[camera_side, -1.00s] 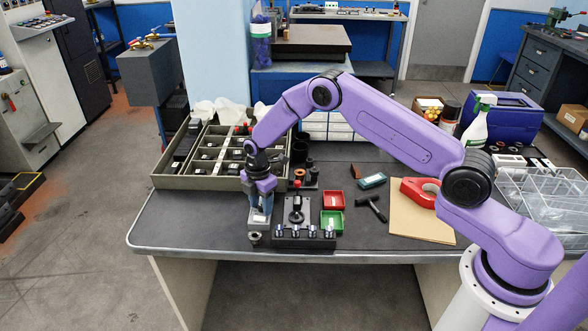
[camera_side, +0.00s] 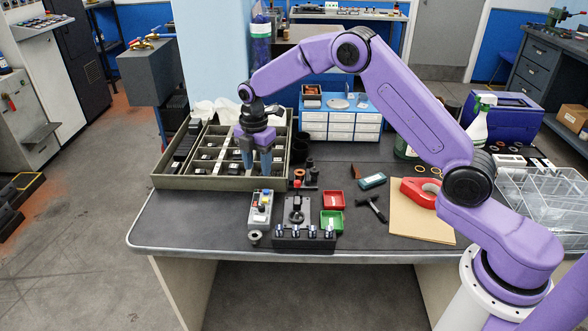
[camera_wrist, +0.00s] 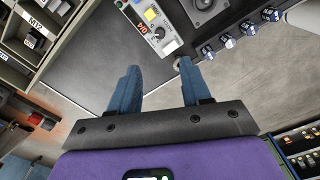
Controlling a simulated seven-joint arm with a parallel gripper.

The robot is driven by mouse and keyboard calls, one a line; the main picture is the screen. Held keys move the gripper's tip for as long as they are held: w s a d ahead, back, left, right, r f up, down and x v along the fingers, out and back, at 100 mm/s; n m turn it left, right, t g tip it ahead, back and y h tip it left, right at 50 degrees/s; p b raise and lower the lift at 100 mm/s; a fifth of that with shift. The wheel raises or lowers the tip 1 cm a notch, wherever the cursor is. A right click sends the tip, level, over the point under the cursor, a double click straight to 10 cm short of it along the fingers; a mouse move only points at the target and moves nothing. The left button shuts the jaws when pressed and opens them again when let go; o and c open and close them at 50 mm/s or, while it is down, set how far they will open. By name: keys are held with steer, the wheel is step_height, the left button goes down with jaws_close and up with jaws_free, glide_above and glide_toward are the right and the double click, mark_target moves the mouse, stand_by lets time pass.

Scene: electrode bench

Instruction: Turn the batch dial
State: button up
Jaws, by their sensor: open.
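A small grey control box (camera_side: 260,208) lies on the bench with coloured buttons and a black knob. No readable label tells which is the batch dial. My gripper (camera_side: 256,172) is open and empty, raised behind the box, its fingers pointing down; its fingertips (camera_wrist: 158,67) frame bare space.
A divided tray (camera_side: 190,183) with small dark parts stands at the left, close behind my gripper. A black joystick unit (camera_side: 297,207) and red (camera_side: 333,200) and green (camera_side: 332,221) bins sit right of the box. The bench's front-left is clear.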

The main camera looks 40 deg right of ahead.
steer(key=s+a+r+m, duration=0.2)
steer(key=s+r, duration=0.3)
steer(key=s, duration=0.4)
steer(key=s+a+r+m, duration=0.2)
steer(key=s+r, duration=0.3)
steer(key=s, duration=0.5)
steer(key=shift+a+r, duration=0.3)
steer(key=shift+a, duration=0.1)
steer(key=shift+s, duration=0.15)
steer(key=s+d+m, duration=0.2)
steer(key=s+d, duration=0.2)
steer(key=s, duration=0.7)
steer(key=s+d+m, duration=0.3)
steer(key=s+d, duration=0.2)
steer(key=s, duration=0.7)
steer(key=shift+s+d, duration=0.25)
